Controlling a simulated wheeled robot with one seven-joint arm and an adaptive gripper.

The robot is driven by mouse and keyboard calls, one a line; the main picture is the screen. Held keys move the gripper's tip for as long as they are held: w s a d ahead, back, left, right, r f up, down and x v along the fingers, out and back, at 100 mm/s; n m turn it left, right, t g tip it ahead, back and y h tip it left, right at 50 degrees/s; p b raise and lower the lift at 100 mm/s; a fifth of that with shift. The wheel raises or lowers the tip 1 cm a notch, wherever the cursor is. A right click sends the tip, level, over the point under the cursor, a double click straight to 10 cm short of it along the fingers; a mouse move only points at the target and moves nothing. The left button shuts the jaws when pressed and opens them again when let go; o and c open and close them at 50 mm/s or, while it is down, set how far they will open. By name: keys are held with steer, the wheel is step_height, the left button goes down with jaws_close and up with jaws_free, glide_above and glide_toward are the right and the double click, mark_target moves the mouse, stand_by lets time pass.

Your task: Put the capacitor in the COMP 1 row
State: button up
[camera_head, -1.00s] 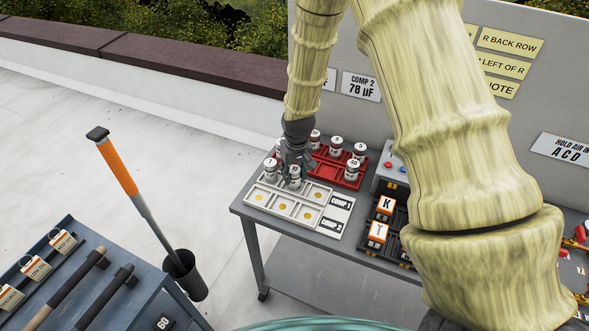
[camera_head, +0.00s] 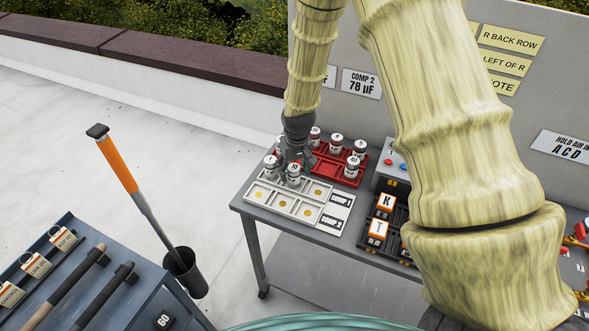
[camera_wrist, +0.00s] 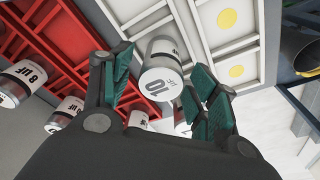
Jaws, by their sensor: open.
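A silver-and-white capacitor marked 10 (camera_head: 294,174) stands upright in the middle cell of the COMP 1 row, the back row of the white tray (camera_head: 322,219). The wrist view shows this 10 µF capacitor (camera_wrist: 161,82) between my spread fingers. Another capacitor (camera_head: 270,167) stands in the left cell of the same row. The right cell of that row and the COMP 2 row show bare yellow dots.
A red tray (camera_head: 325,172) with several capacitors stands right behind the white tray. Black racks with lettered blocks (camera_head: 379,229) and a grey box (camera_head: 391,172) stand to the right. The wall is behind the table.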

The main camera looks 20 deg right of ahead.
step_height(320, 180, up, 12)
steer(key=s+b, duration=0.1)
steer(key=b, duration=0.2)
steer(key=shift+s+f+b, duration=0.25)
steer(key=shift+s+b, duration=0.15)
